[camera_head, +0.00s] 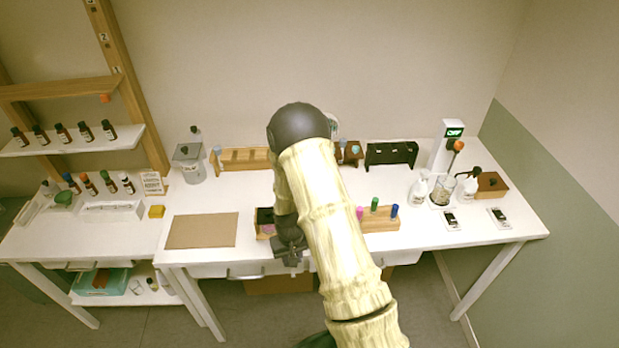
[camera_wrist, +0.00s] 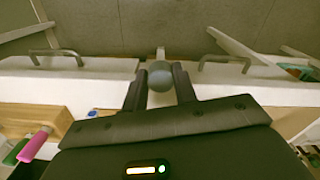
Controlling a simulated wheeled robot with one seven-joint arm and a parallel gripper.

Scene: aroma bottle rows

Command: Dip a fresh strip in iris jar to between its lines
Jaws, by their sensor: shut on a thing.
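My gripper (camera_head: 291,260) is over the front edge of the right-hand table, near its middle. In the wrist view its two dark fingers (camera_wrist: 160,88) are shut on a grey-blue round knob (camera_wrist: 160,76). A short pale piece (camera_wrist: 160,53) shows beyond the knob; I cannot tell whether it is a strip, and no lines can be read on it. Similar light-blue knobs stand at a wooden rack (camera_head: 240,159) and at a brown holder (camera_head: 350,153) at the back. I cannot tell which jar is iris; labels are too small.
A wooden block (camera_head: 382,224) holds pink, green and blue-topped items right of my arm. A brown mat (camera_head: 202,231) lies left. Shelf bottles (camera_head: 62,133) are at far left. My arm hides the table's middle.

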